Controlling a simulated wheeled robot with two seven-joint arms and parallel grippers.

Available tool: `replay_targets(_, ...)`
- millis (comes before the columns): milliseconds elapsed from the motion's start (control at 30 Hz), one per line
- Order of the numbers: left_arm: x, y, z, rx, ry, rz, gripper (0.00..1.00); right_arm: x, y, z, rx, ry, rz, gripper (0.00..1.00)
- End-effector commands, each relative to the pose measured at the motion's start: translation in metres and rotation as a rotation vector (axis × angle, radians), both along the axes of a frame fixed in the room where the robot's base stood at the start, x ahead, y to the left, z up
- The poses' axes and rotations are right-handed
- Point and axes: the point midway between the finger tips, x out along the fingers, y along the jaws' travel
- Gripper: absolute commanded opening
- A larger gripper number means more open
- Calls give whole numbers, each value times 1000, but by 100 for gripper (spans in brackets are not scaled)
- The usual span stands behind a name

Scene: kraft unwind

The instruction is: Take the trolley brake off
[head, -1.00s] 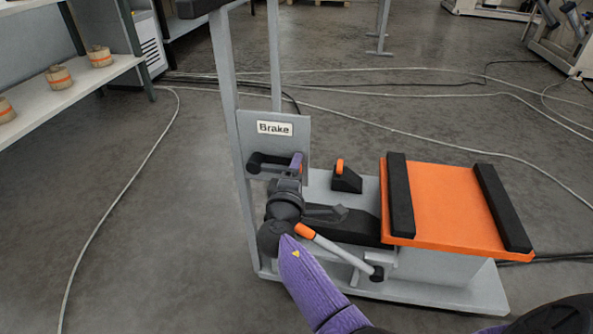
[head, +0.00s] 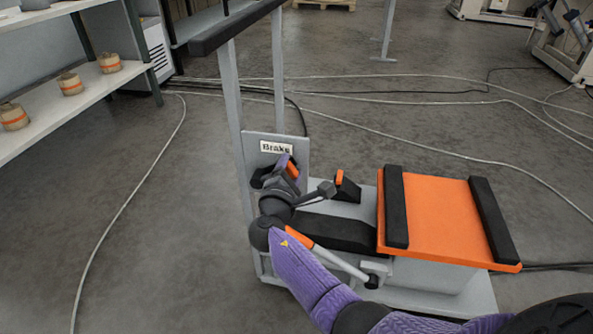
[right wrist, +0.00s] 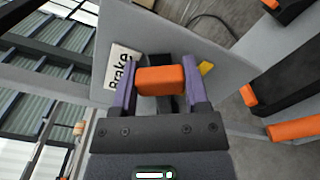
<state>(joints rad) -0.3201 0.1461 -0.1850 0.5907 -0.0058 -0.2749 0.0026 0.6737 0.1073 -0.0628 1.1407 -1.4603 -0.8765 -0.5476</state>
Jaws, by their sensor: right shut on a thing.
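The trolley (head: 262,40) stands on the floor with a grey plate labelled "Brake" (head: 276,147). The black brake lever (head: 264,177) is mounted on this plate, below the label, and has an orange grip (head: 292,170). My right gripper (head: 285,166) is at the plate, shut on the orange grip. In the right wrist view the grip (right wrist: 160,80) sits between the two purple fingers, with the label (right wrist: 122,70) just left of them. Part of the lever is hidden behind the gripper in the head view. My left gripper is not in view.
The trolley carries an orange platform (head: 440,215) with black bars. A grey handle with an orange end (head: 330,258) and an orange-topped black pedal (head: 345,186) are close to my right arm. A shelf (head: 95,95) with rolls is at left. Cables (head: 130,205) cross the floor.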

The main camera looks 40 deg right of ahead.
Motion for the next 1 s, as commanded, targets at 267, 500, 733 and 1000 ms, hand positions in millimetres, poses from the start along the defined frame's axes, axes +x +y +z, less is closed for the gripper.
replay_targets(267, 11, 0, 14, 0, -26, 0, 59, 12, 10, 21, -168, 193, 0, 0)
replay_targets(500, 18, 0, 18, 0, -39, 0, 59, 22, 19, 29, -291, 338, 1, 0)
replay_targets(733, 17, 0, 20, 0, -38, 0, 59, 30, 25, 34, -371, 435, 1, 0)
replay_targets(1000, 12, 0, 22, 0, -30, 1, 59, 34, 29, 35, -419, 493, 2, 0)
